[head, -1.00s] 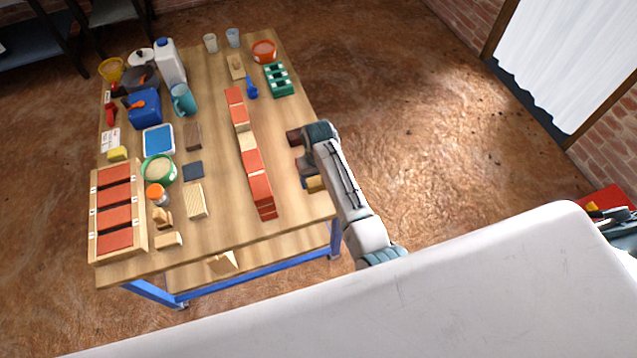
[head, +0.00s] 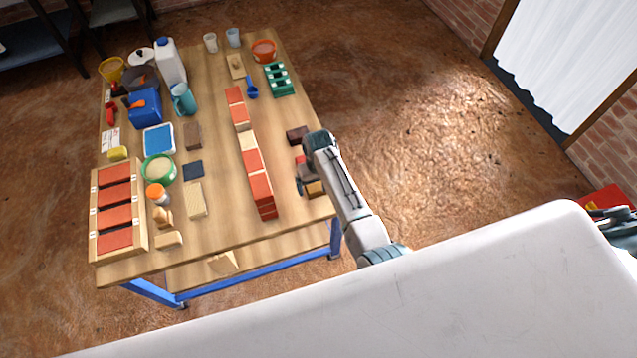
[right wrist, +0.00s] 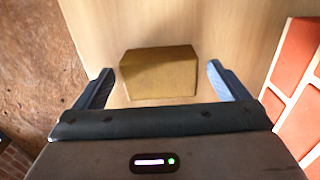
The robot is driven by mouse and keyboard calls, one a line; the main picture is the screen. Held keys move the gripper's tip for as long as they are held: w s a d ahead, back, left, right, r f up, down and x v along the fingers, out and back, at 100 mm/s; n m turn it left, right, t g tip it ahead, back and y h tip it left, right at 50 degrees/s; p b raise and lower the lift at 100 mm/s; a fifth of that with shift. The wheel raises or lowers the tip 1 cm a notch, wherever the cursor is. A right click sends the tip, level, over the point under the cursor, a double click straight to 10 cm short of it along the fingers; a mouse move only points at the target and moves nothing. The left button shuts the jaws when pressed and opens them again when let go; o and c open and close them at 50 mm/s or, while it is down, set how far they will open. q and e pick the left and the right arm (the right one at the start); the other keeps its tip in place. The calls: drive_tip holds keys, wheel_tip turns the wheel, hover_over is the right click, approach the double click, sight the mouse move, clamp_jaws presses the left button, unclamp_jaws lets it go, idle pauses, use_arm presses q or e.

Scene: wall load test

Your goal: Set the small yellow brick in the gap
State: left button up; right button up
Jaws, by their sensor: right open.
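The small yellow brick (head: 315,188) lies on the right part of the table, partly hidden by my right arm in the head view. In the right wrist view the yellow brick (right wrist: 160,73) lies on the wood between and just ahead of the fingertips. My right gripper (head: 307,182) is open, and its fingers (right wrist: 160,84) stand apart on either side of the brick with nothing held. The wall of red bricks (head: 257,180) runs along the table left of the gripper. A pale wood-coloured stretch (head: 247,141) breaks its red row. My left gripper is not in view.
A dark brown brick (head: 297,135) lies just beyond the right gripper. A green rack (head: 279,80), blue scoop (head: 252,88) and orange bowl (head: 264,50) stand farther back. A wooden tray of red bricks (head: 94,235) and several containers fill the left side.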

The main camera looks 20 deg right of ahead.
sight(318, 185)
wheel_tip(318, 185, up, 12)
drive_tip(key=shift+r, duration=0.15)
idle(0.3)
idle(0.4)
drive_tip(key=s+d+f+t, duration=0.1)
drive_tip(key=s+d, duration=0.3)
drive_tip(key=s, duration=0.4)
drive_tip(key=s+d+f+t, duration=0.1)
drive_tip(key=s+d, duration=0.3)
drive_tip(key=s, duration=0.5)
drive_tip(key=s+d+r+t, duration=0.25)
drive_tip(key=s+r, duration=0.55)
drive_tip(key=s, duration=0.5)
wheel_tip(318, 185, down, 31)
drive_tip(key=d+g+h, duration=0.1)
drive_tip(key=d+g, duration=0.1)
drive_tip(key=d, duration=0.1)
drive_tip(key=s+d+f+g, duration=0.1)
drive_tip(key=s+f, duration=1.7)
drive_tip(key=s, duration=0.1)
drive_tip(key=shift+f, duration=0.35)
